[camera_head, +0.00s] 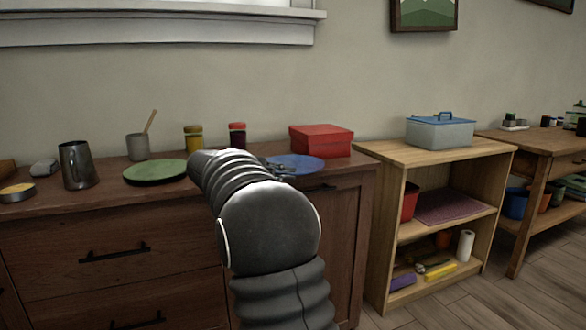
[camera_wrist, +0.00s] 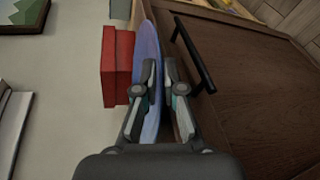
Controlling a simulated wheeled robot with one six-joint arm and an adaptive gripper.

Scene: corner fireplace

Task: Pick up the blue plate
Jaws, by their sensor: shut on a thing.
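The blue plate (camera_head: 302,164) lies about level on top of the brown wooden dresser (camera_head: 108,228), near its right end, in the head view. My gripper (camera_head: 280,171) is at the plate's left front edge, partly hidden behind my arm. In the wrist view, which is turned on its side, the blue plate (camera_wrist: 149,45) shows edge-on, and my gripper (camera_wrist: 161,68) is shut on its rim. One finger lies over the plate's face and the other on its dresser side. I cannot tell whether the plate is clear of the dresser top.
A red box (camera_head: 321,140) stands right behind the plate. A green plate (camera_head: 156,171), a metal pitcher (camera_head: 76,166), a grey cup (camera_head: 137,147) and two jars stand further left. A wooden shelf (camera_head: 436,154) with a blue-lidded box (camera_head: 440,131) is to the right.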

